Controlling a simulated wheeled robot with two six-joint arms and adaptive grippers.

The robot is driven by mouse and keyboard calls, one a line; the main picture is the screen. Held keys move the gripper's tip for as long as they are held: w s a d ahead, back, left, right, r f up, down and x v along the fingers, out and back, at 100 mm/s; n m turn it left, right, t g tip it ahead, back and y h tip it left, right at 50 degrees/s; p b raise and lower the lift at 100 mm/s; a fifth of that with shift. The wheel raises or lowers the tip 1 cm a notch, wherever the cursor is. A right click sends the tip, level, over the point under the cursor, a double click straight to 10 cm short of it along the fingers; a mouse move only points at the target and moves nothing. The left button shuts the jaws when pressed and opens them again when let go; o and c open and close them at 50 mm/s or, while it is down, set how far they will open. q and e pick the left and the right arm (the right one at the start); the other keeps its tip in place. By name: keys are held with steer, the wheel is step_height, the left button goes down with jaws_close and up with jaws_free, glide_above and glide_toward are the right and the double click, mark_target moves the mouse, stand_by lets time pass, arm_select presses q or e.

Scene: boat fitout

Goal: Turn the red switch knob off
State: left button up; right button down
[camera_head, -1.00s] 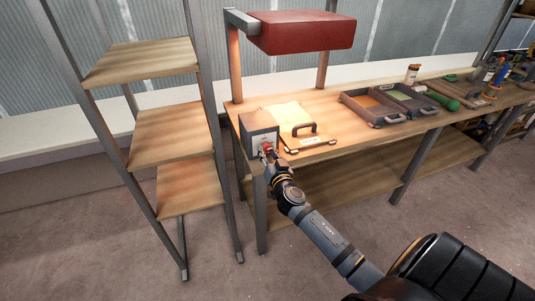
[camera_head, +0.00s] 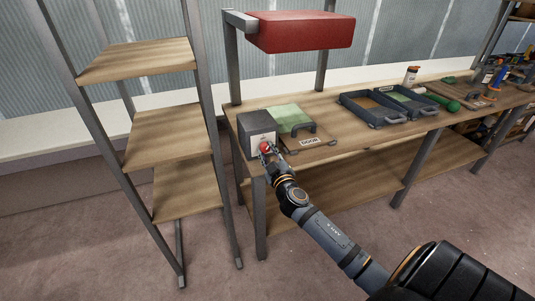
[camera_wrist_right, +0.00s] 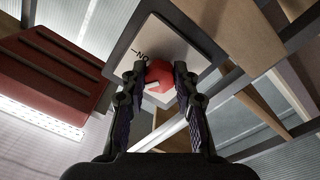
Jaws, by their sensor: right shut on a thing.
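The red switch knob (camera_head: 265,147) is on the white front plate of a grey box (camera_head: 258,127) at the left end of the workbench. My right gripper (camera_head: 270,155) is at the knob. In the right wrist view the gripper (camera_wrist_right: 160,78) has its two fingers on either side of the red knob (camera_wrist_right: 166,75), shut on it. A white mark on the knob and part of the lettering "ON" on the plate (camera_wrist_right: 150,42) show there. My left gripper is not in view.
A red lamp hood (camera_head: 300,32) hangs above the bench. A board marked "DOOR" (camera_head: 310,142) and a green sheet lie right of the box. Blue trays (camera_head: 375,110) and tools stand farther right. A wooden shelf rack (camera_head: 165,135) stands at the left.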

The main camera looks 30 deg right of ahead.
steer(key=n, duration=0.6)
steer(key=shift+d+p, duration=0.1)
steer(key=shift+p, duration=0.2)
steer(key=shift+n+y, duration=0.3)
steer(key=shift+n, duration=0.1)
steer(key=c, duration=1)
jaws_free()
steer(key=shift+s, duration=0.2)
steer(key=v, duration=1.1)
steer(key=shift+s, duration=0.3)
